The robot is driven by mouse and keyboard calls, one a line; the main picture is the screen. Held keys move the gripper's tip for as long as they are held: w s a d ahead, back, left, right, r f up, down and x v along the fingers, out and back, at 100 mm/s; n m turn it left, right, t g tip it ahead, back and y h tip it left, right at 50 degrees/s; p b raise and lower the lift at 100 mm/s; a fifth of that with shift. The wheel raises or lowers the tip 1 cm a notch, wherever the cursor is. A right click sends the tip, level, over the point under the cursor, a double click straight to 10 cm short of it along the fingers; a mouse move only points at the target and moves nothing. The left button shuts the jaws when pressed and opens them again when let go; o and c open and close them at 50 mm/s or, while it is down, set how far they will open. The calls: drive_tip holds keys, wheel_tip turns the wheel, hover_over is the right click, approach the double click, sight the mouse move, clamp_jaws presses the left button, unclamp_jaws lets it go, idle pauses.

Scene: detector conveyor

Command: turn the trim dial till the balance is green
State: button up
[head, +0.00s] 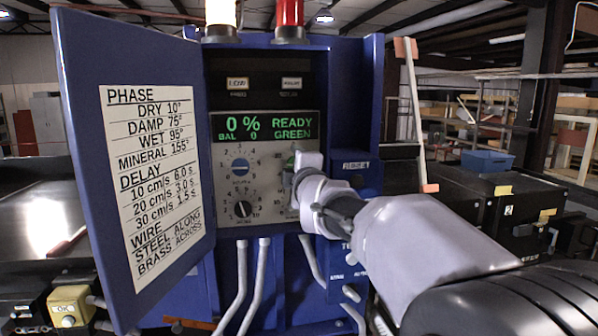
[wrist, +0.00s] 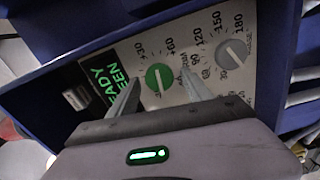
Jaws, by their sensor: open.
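The trim dial is a green round knob (wrist: 159,77) with a pale pointer bar. In the wrist view my gripper (wrist: 160,74) is open, with one fingertip on each side of this dial; I cannot tell whether either finger touches it. In the head view my gripper (head: 298,172) is at the right of the panel and hides most of this dial. The display (head: 264,127) reads "0 % READY" and "BAL 0 GREEN" in green letters.
A grey dial (wrist: 232,53) with a scale up to 180 sits right of the green one. The open blue door (head: 75,60) carries a settings chart. Pale cables hang below.

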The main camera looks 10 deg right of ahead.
drive_tip(key=s+b, duration=0.1)
drive_tip(key=s, duration=1.6)
drive_tip(key=shift+b, duration=0.4)
drive_tip(key=s+a+f+m+g+b, duration=0.1)
drive_tip(key=s+f+m+g+b, duration=0.3)
drive_tip(key=f, duration=1)
drive_tip(key=s+a+f+m+g+y+b, duration=0.1)
drive_tip(key=s+f+m+g+b, duration=0.3)
drive_tip(key=s+f+m, duration=0.6)
drive_tip(key=s+a+f+m+g+y+b, duration=0.1)
drive_tip(key=s+f+m+g+b, duration=0.3)
drive_tip(key=s+f+m+b, duration=0.3)
drive_tip(key=s+f, duration=0.5)
drive_tip(key=f, duration=0.7)
drive_tip(key=shift+s+a, duration=0.2)
drive_tip(key=shift+a, duration=0.05)
